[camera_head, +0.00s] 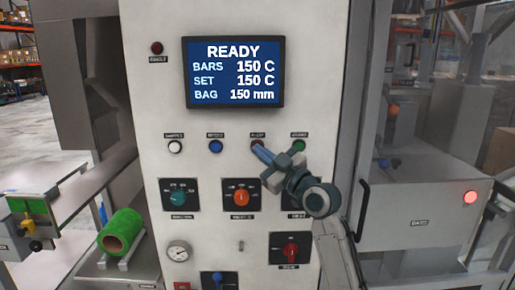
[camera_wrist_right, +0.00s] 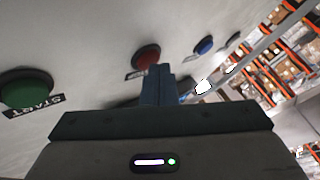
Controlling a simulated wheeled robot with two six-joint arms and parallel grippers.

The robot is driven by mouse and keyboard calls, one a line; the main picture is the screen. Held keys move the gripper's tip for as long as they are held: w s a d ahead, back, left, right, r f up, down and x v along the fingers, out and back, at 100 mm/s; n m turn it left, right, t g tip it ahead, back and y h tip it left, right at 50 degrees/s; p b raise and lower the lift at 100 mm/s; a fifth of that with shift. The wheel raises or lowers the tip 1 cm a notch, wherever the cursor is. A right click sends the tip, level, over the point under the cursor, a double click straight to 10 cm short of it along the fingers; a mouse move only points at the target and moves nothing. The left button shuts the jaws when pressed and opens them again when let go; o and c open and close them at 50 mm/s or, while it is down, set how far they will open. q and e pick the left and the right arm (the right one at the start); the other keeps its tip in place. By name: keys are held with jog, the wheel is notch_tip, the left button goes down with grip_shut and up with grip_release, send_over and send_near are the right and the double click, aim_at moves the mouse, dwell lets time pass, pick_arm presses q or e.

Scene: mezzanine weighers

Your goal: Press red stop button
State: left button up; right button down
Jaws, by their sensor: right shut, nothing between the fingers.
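The red stop button (camera_head: 257,142) sits in the row of buttons on the white panel, partly covered by my right gripper. It shows more fully in the right wrist view (camera_wrist_right: 146,57), its label partly hidden. My right gripper (camera_head: 259,152) is shut and empty, its tips at the lower edge of the red button in the head view. In the right wrist view its closed fingers (camera_wrist_right: 158,72) overlap the button's lower right edge; I cannot tell whether they touch it. My left gripper is not in view.
The green start button (camera_head: 298,145) is right of the red one; a blue button (camera_head: 215,146) and a white button (camera_head: 175,147) are left. Rotary dials (camera_head: 180,196) sit below, and the screen (camera_head: 234,72) reads READY above. A black handle (camera_head: 362,210) stands at right.

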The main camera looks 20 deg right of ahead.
jog(key=shift+s+a, duration=0.2)
jog(key=shift+s, duration=0.5)
jog(key=s, duration=0.2)
jog(key=s+a+p, duration=0.1)
jog(key=s, duration=0.1)
jog(key=shift+s+a+f, duration=0.1)
jog(key=shift+s+a, duration=0.1)
jog(key=shift+s, duration=0.2)
dwell(0.3)
